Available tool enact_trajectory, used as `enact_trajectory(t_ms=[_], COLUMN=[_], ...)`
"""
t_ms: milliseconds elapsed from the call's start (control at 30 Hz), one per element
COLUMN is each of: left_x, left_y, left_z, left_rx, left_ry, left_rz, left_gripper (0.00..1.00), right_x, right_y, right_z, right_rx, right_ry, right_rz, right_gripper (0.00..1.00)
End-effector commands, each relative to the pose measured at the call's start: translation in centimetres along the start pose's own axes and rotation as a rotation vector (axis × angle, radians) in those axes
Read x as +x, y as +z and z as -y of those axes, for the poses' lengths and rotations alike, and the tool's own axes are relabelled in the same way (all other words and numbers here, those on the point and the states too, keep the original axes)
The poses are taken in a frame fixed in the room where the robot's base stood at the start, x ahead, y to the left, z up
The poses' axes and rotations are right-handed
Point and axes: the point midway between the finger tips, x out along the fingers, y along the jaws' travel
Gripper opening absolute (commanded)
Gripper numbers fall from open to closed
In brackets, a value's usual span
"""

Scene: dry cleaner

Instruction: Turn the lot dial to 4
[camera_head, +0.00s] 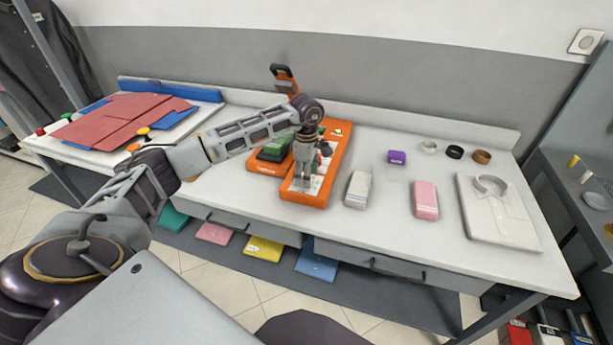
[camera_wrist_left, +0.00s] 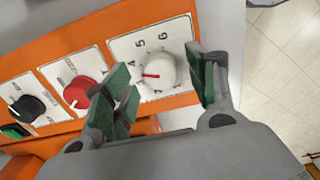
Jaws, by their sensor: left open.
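The orange control unit (camera_head: 331,162) sits on the white table. In the left wrist view its orange face (camera_wrist_left: 60,38) carries three knobs on white label plates. The white dial (camera_wrist_left: 160,70) has printed numbers around it, and its red pointer mark points to the left in that view; I cannot tell exactly which number it meets. The red knob (camera_wrist_left: 82,91) and the black knob (camera_wrist_left: 27,108) stand to its left. My left gripper (camera_head: 305,166) is over the unit. In the wrist view its green-padded fingers (camera_wrist_left: 168,88) are open, apart, on either side of the white dial. Contact cannot be told.
A white item (camera_head: 358,190), a pink item (camera_head: 425,200), a purple item (camera_head: 397,157) and a folded shirt (camera_head: 494,222) lie to the right on the table. Red and blue folded cloths (camera_head: 120,118) lie at left. An orange-handled upright part (camera_head: 284,79) stands behind the arm.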

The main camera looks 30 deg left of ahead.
Motion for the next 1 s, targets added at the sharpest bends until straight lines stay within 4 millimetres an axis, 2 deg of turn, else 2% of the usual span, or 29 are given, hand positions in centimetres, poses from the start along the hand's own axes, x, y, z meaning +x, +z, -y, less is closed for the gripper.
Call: enact_trajectory(t_ms=[700, 1000], left_x=[-9.6, -11.1], left_y=[0.0, 0.0], left_z=[-0.1, 0.0], left_rx=[-0.001, -0.001], left_ry=[0.003, 0.002], left_rz=[0.002, 0.001], left_gripper=[0.57, 0.57], right_x=[0.0, 0.0], right_y=[0.2, 0.2], right_z=[-0.1, -0.1], right_rx=[0.000, 0.000], right_ry=[0.001, 0.001], right_rz=[0.001, 0.001], right_gripper=[0.40, 0.40])
